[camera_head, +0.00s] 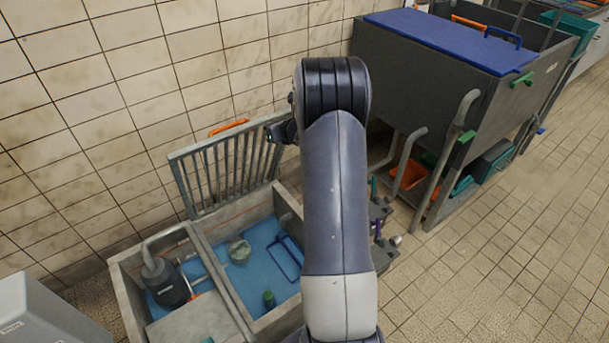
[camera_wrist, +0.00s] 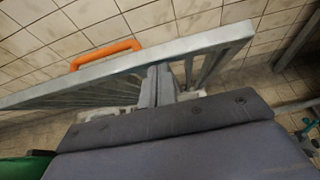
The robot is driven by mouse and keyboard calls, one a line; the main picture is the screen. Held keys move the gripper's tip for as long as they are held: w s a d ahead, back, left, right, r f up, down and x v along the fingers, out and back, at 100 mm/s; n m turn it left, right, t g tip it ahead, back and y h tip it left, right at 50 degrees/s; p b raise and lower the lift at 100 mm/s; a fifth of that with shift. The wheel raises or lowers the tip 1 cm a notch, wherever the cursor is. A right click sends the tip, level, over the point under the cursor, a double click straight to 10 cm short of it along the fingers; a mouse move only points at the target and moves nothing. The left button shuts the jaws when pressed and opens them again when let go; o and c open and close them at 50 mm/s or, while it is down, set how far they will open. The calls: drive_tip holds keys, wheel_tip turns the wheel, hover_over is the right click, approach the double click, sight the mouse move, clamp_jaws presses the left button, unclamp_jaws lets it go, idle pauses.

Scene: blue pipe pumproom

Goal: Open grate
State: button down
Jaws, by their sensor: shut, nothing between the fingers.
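The grate (camera_head: 226,168) is a grey barred panel standing raised, close to upright, at the wall side of the grey basin. Its orange handle (camera_head: 229,127) is on the top edge, and it also shows in the wrist view (camera_wrist: 105,54). My gripper (camera_head: 283,131) is at the grate's upper right corner, partly hidden by my arm. In the wrist view my gripper (camera_wrist: 160,84) has its fingers together, right at the grate's frame (camera_wrist: 200,46), to the right of the handle and not around it. Whether the fingers touch the frame is unclear.
The open basin (camera_head: 205,243) has a blue bottom, with a black pump (camera_head: 167,284), a blue handle-like frame (camera_head: 284,257) and a green item inside. A grey tank with a blue lid (camera_head: 450,38) and pipes stands at the right. The tiled floor (camera_head: 500,240) at the right is clear.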

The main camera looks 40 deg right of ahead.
sight(267, 118)
drive_tip(key=w+r+p, duration=0.1)
drive_tip(key=w+p, duration=0.1)
drive_tip(key=p, duration=0.1)
drive_tip(key=shift+w+r, duration=0.2)
drive_tip(key=shift+r, duration=0.15)
drive_tip(key=shift+w+g+p, duration=0.4)
drive_tip(key=shift+w+p, duration=0.2)
drive_tip(key=shift+p, duration=0.2)
